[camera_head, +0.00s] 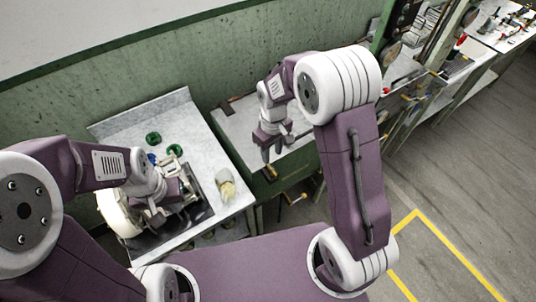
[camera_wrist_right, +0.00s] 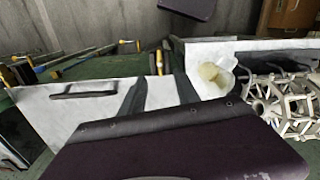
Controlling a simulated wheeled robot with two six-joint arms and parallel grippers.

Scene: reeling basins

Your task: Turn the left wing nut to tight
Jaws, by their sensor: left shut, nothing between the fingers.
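The reeling machine, with a pale wheel (camera_head: 118,213), stands at the left end of the bench in the head view. My left gripper (camera_head: 172,208) is over the machine's frame, shut and empty. The wing nuts are too small or hidden behind my left wrist, so I cannot tell where the left one points or whether I touch it. My right gripper (camera_head: 272,152) hangs over the bench further right, its fingers apart and empty. The right wrist view shows the machine's pale spoked reel (camera_wrist_right: 285,100) at the right.
A clear container with cream-coloured contents (camera_head: 226,188) stands right of the machine; the right wrist view also shows it (camera_wrist_right: 216,72). Green round pieces (camera_head: 175,150) and a small blue one lie behind the machine. A green wall runs behind.

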